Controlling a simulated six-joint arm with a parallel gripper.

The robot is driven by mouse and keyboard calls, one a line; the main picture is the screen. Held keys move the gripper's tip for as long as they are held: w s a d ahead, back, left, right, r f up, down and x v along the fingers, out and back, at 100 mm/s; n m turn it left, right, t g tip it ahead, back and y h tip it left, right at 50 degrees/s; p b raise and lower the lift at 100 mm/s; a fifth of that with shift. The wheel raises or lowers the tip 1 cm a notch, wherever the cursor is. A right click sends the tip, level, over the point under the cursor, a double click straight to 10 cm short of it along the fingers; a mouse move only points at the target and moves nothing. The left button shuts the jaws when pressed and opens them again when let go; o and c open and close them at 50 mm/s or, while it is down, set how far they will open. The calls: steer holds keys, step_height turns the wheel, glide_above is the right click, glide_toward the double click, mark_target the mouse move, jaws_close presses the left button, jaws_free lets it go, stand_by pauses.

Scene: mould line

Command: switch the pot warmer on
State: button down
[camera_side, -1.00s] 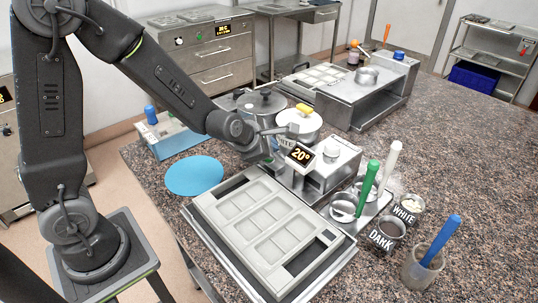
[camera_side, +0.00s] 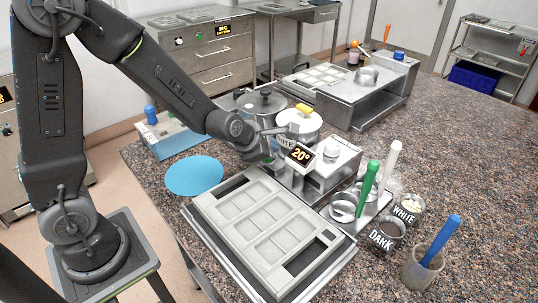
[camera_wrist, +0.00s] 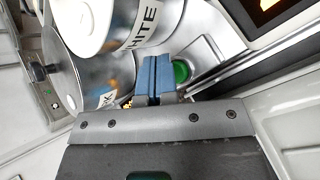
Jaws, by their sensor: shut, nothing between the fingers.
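The pot warmer's orange display (camera_side: 300,156) reads 20° in the side view, and part of it shows at the top right of the wrist view (camera_wrist: 268,5). A round green button (camera_wrist: 181,71) sits in a metal recess in the wrist view. My gripper (camera_wrist: 153,68) is shut and empty, with its blue-grey fingertips just left of the button. I cannot tell whether they touch it. In the side view my gripper's fingertips are hidden.
A grey mould (camera_side: 260,220) lies in front of the warmer. A blue round mat (camera_side: 195,176) is left of it.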

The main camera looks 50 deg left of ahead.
steer(key=shift+f, duration=0.1)
stand_by(0.3)
steer(key=shift+f, duration=0.35)
steer(key=shift+r, duration=0.45)
stand_by(0.3)
steer(key=shift+r, duration=3)
